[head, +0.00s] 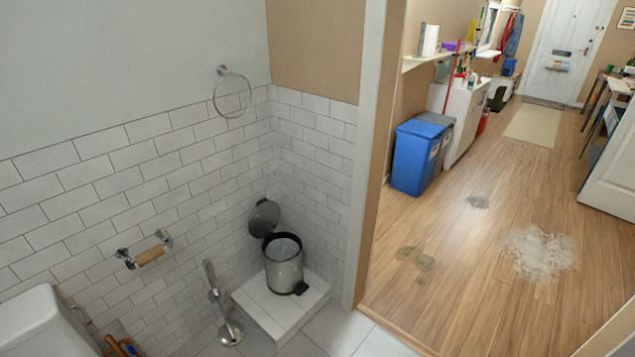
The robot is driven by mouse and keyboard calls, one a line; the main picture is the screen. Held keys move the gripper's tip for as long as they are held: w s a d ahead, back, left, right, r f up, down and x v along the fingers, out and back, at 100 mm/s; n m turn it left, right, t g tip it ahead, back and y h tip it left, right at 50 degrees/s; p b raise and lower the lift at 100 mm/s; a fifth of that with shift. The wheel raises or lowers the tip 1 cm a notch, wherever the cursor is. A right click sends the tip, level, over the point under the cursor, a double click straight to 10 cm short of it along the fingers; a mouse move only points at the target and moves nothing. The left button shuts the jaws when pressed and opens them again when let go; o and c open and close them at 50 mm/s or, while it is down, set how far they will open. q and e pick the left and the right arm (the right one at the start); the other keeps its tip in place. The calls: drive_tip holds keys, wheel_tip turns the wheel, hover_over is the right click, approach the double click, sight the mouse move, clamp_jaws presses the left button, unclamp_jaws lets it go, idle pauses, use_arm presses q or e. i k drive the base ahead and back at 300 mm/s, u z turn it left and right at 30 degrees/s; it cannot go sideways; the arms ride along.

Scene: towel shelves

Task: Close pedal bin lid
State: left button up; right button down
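The pedal bin (284,268) is a small metal cylinder with a dark rim. It stands upright on a low white tiled ledge (262,305) in the corner. Its round dark lid (264,218) is open and tilted back toward the tiled wall behind the bin. A black pedal (300,288) sticks out at the bin's lower front right. Neither of my grippers shows in the head view.
A metal stand (222,305) stands on the floor left of the ledge. A roll holder (147,255) and a towel ring (232,94) are on the wall. A white fixture (40,325) fills the lower left. Through the doorway, stains mark the wooden floor.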

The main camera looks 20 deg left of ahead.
sight(263, 220)
drive_tip(key=z, duration=0.1)
drive_tip(key=i, duration=1.15)
drive_tip(key=u, duration=0.65)
drive_tip(key=i, duration=0.65)
drive_tip(key=u, duration=1.3)
drive_tip(key=i, duration=0.5)
drive_tip(key=u, duration=0.45)
